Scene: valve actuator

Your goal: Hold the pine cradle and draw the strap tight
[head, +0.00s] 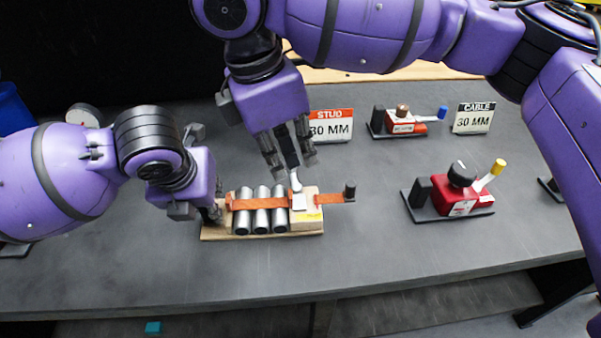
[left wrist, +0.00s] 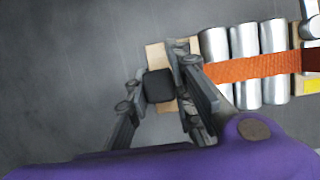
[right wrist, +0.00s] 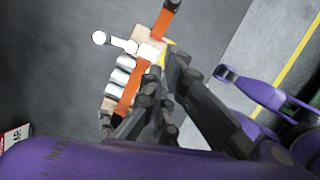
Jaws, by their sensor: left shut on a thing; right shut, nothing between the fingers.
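The pine cradle (head: 212,236) lies on the grey bench with several silver cylinders (head: 262,220) side by side on it. An orange strap (head: 255,203) runs across them, through a silver buckle with a raised lever (head: 297,186), to a black end piece (head: 349,190) at the right. My left gripper (head: 212,212) is at the cradle's left end; in the left wrist view it is shut on a black block (left wrist: 159,86) there. My right gripper (head: 293,165) is shut and empty, pointing down just above the buckle. The right wrist view shows the strap (right wrist: 130,92) beyond its fingers.
Behind stand a STUD 30 MM sign (head: 331,126) and a CABLE 30 MM sign (head: 473,118), with a red device with a blue-tipped lever (head: 404,124) between them. A red device with a yellow-tipped lever (head: 462,194) stands right of the cradle. The bench front is clear.

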